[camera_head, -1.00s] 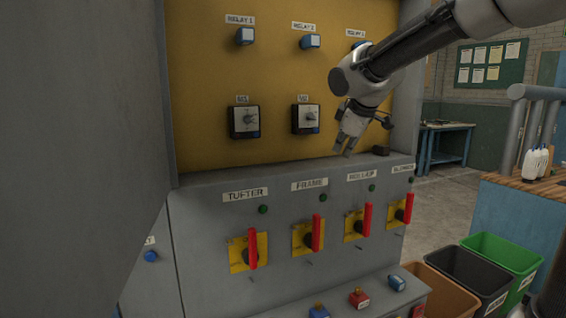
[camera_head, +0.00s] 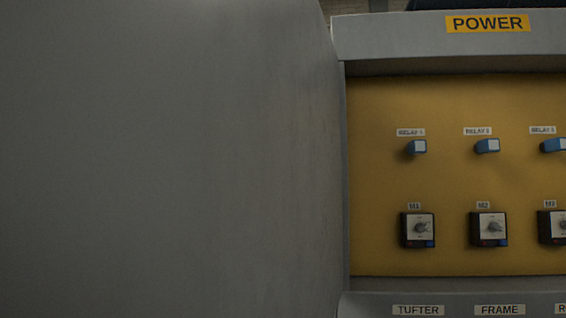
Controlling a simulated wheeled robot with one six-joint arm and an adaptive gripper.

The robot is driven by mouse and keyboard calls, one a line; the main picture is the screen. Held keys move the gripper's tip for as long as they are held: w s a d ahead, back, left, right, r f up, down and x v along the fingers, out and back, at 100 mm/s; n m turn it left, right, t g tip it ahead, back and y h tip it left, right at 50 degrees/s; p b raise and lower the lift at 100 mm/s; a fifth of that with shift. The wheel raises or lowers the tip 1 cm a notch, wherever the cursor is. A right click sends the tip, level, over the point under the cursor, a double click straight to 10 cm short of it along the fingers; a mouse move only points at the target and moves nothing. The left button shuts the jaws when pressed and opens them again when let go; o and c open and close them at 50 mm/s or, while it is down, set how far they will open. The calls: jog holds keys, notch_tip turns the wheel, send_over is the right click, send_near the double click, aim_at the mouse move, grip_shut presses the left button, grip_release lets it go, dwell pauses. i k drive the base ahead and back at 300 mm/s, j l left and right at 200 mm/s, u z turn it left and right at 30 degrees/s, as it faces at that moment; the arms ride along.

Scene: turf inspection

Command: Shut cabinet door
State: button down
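The grey cabinet door (camera_head: 170,160) stands open and fills the left of the view, close to the camera. Its inner edge meets the left side of the cabinet (camera_head: 440,55), which bears a yellow POWER label (camera_head: 487,23). The cabinet's yellow back panel (camera_head: 450,105) is exposed. My gripper is outside the view, and so are the door's outer edge and any handle.
Inside the cabinet are blue relays (camera_head: 487,146) in an upper row and black dial units (camera_head: 488,229) below. TUFTER (camera_head: 418,310) and FRAME (camera_head: 499,310) labels show at the bottom edge. The floor is out of view.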

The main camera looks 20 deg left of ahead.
aim_at(159, 158)
jog(key=k+j+u, duration=0.15)
jog(key=k, duration=0.15)
jog(key=k+j+u, duration=0.15)
jog(key=k, duration=0.15)
jog(key=k+j+u, duration=0.1)
jog(key=j, duration=0.35)
jog(key=k+j+u, duration=0.15)
jog(key=j, duration=0.3)
jog(key=j+z, duration=0.2)
jog(key=z, duration=0.4)
jog(key=k+j+z, duration=0.3)
jog(key=j, duration=0.4)
jog(key=k+j+z, duration=0.3)
jog(key=k+j, duration=0.25)
jog(key=k, duration=0.3)
